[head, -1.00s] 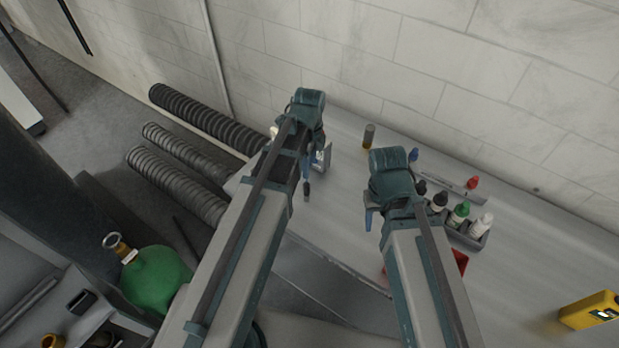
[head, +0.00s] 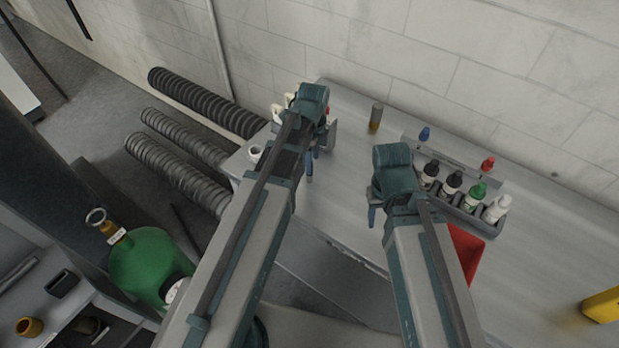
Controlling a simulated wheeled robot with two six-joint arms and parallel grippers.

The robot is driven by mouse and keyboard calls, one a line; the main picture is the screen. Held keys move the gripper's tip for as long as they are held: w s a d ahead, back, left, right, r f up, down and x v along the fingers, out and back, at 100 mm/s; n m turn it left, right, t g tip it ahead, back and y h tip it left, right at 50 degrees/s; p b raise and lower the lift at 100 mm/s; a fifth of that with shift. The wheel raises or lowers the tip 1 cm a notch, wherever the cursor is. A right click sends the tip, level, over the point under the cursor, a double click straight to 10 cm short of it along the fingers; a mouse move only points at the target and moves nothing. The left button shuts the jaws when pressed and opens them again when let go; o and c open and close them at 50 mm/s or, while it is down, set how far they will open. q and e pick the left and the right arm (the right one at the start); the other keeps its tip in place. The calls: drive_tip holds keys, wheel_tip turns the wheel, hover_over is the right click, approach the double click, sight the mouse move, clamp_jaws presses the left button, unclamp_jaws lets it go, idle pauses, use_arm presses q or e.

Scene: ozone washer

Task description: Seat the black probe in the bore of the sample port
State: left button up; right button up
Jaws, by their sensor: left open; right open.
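My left gripper (head: 311,158) is over the far left part of the grey bench. Its blue fingers show below the teal wrist, and I see nothing held in them. My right gripper (head: 373,212) is over the bench, left of the bottle rack. One blue finger shows at its left side and the rest is hidden by the wrist. I cannot make out the black probe. White parts (head: 255,153) show at the bench's left end, partly behind my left arm. I cannot tell whether the sample port is among them.
A grey rack (head: 462,211) holds several capped bottles, with a red bin (head: 466,247) in front. A grey-and-amber cylinder (head: 376,117) stands near the wall. A yellow device (head: 604,305) is at the right. A green tank (head: 148,262) stands at lower left.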

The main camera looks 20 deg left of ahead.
use_arm(q)
drive_tip(key=f+b, duration=0.5)
drive_tip(key=shift+s+a+f, duration=0.1)
drive_tip(key=shift+a+f, duration=0.1)
drive_tip(key=shift+a, duration=0.2)
use_arm(e)
wheel_tip(320, 180, down, 5)
drive_tip(key=shift+f, duration=0.15)
use_arm(q)
drive_tip(key=shift+r, duration=0.1)
clamp_jaws()
